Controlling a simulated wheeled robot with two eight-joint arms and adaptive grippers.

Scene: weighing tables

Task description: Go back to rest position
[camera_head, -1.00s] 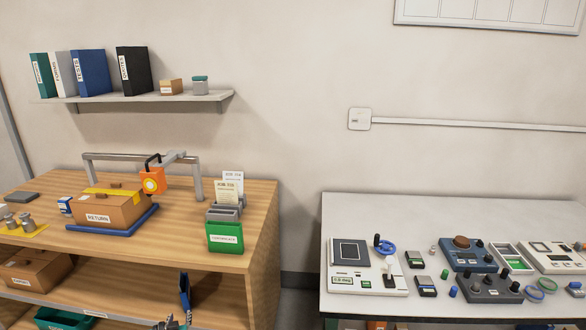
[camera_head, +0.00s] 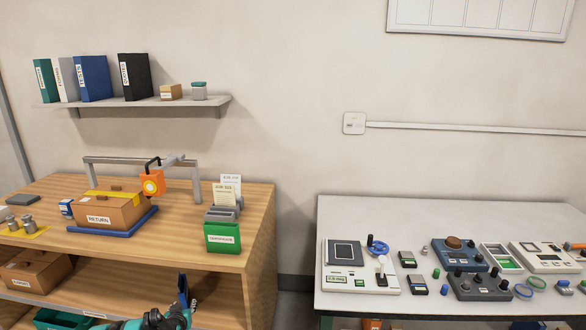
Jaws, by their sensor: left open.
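My left gripper (camera_head: 184,296) shows at the bottom of the head view, in front of the lower shelf of the wooden table. Only part of it and its arm is in the picture, and no object shows in it. It is open. A cardboard box (camera_head: 126,218) labelled RETURN stands on a blue platform (camera_head: 142,226) on the wooden table, apart from the gripper. My right gripper is out of view.
A grey frame with an orange device (camera_head: 152,183) stands over the wooden table (camera_head: 180,240). A green card holder (camera_head: 222,238) stands at its right edge. Right of a gap, a white table (camera_head: 345,209) holds several control devices. A wall shelf (camera_head: 150,105) carries binders.

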